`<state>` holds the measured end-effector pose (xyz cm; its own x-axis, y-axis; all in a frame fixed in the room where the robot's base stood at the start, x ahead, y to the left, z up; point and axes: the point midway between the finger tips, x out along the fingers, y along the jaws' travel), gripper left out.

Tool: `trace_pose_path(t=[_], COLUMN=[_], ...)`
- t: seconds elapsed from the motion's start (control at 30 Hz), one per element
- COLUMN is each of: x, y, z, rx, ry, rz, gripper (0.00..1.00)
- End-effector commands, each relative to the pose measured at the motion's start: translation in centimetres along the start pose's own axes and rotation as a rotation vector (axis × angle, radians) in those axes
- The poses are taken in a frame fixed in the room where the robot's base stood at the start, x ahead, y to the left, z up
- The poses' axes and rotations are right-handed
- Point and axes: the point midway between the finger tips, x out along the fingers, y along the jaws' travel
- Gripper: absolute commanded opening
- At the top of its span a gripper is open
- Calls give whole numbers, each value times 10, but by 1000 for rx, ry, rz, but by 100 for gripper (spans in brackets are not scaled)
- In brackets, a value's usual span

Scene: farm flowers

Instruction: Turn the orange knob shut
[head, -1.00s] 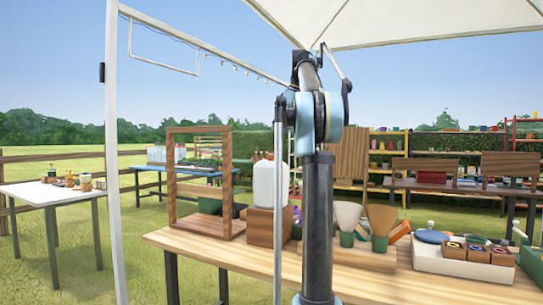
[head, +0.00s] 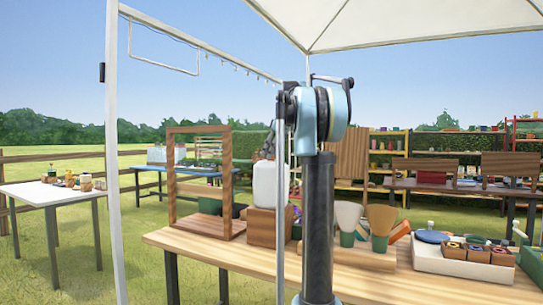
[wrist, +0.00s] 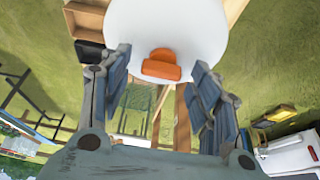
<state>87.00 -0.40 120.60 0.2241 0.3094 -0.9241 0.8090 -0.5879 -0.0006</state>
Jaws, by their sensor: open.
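The orange knob (wrist: 161,69) shows in the wrist view on the lower face of a rounded white container (wrist: 195,30). Its wide bar lies roughly level in the picture. My gripper (wrist: 160,60) is open, with one finger left and one right of the knob. Clear gaps show between the fingers and the knob, and I cannot tell the depth between them. In the head view the white container (head: 265,184) stands upright on a wooden block (head: 266,227) on the table. The knob is hidden there. The end of my arm shows partly behind the container's top.
The wooden table (head: 200,245) carries an open wooden frame (head: 173,190) left of the container. Two fan-shaped brushes or scoops (head: 348,216) stand to the right, then a white tray (head: 455,262) with small boxes. A white tent post (head: 114,150) rises at the left.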

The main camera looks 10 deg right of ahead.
Motion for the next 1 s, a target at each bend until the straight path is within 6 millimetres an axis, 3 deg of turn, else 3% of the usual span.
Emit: trace_pose_path(t=[0.17, 0.37, 0.77, 1.0], x=[0, 0, 0, 0], y=[0, 0, 0, -1], z=[0, 0, 0, 0], rx=[0, 0, 35, 161], ry=[0, 0, 0, 0], rz=[0, 0, 16, 69], gripper=[57, 14, 12, 12])
